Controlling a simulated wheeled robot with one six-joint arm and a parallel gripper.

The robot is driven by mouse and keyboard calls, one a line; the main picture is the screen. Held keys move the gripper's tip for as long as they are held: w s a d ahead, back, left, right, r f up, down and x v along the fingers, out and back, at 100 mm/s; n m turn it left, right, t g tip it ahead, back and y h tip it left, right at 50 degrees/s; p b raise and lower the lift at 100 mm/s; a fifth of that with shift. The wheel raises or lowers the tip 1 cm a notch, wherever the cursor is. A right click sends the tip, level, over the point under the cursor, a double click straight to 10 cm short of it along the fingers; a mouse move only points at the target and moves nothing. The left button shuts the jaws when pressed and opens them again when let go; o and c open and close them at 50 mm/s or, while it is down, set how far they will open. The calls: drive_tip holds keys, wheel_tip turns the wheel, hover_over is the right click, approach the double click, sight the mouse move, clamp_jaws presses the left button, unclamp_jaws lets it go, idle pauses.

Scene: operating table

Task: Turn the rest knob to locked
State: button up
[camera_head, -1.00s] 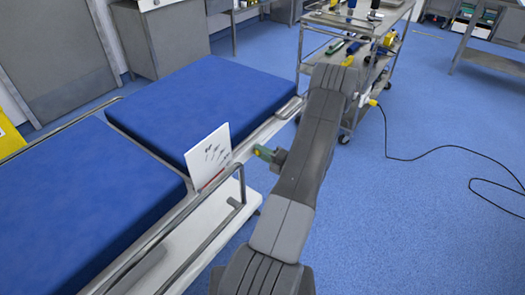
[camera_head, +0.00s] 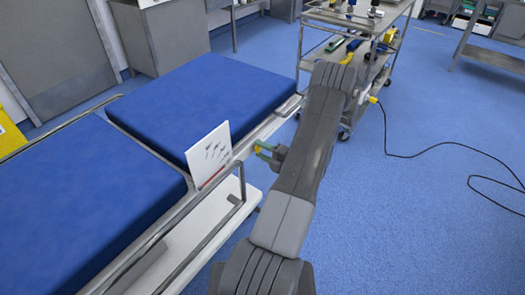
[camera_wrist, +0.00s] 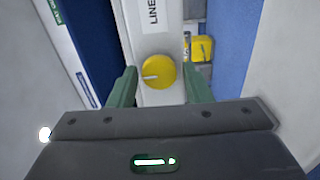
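A round yellow knob (camera_wrist: 158,72) with a white pointer mark sits on a pale panel (camera_wrist: 156,30) in the wrist view. The pointer aims to the left. I cannot tell how far the fingertips are from the panel. In the head view my gripper (camera_head: 266,152) is at the table's side rail, and the knob is hard to make out there.
A second yellow part (camera_wrist: 201,48) with a metal fitting is right of the panel. A white card (camera_head: 208,155) stands on the table edge beside the blue mattress (camera_head: 210,105). A metal rail (camera_head: 190,245) runs along the near side. A cart (camera_head: 345,62) stands behind my arm.

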drive_tip(key=shift+o, duration=0.6)
drive_tip(key=v, duration=1.3)
drive_tip(key=shift+s+d, duration=0.25)
drive_tip(key=shift+d, duration=0.1)
drive_tip(key=x, duration=1.4)
drive_tip(key=shift+d, duration=0.1)
